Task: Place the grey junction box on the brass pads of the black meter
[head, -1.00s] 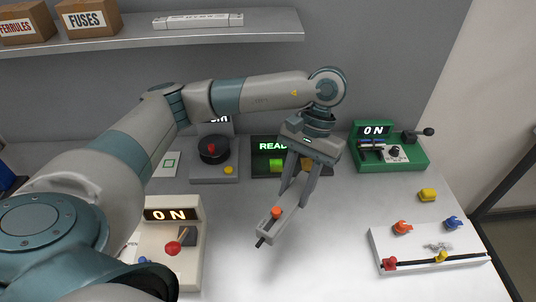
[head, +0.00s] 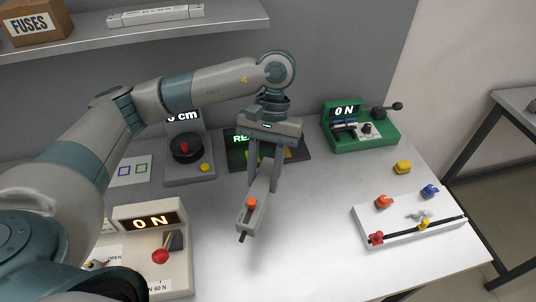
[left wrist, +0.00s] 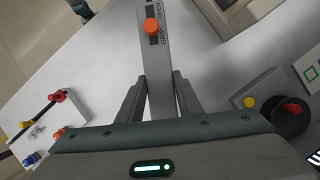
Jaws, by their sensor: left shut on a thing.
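My left gripper (head: 262,188) is shut on a long grey bar-like tool (head: 257,204) with an orange knob and a dark tip, held above the table. In the left wrist view the fingers (left wrist: 160,88) pinch the tool (left wrist: 158,62) from both sides; its face reads OPEN and GRIP. The black meter (head: 235,160) is at the back middle, with a green display partly hidden by my gripper. A yellowish patch shows behind the fingers; I cannot tell whether it is a brass pad. No separate grey junction box can be made out. My right gripper is not in view.
A grey unit (head: 203,174) with a black dial stands left of the meter, a green ON unit (head: 380,138) right. A cream ON box (head: 128,219) is at front left. A white rail block (head: 395,237) with coloured knobs and a yellow piece (head: 403,167) are right. Front middle is clear.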

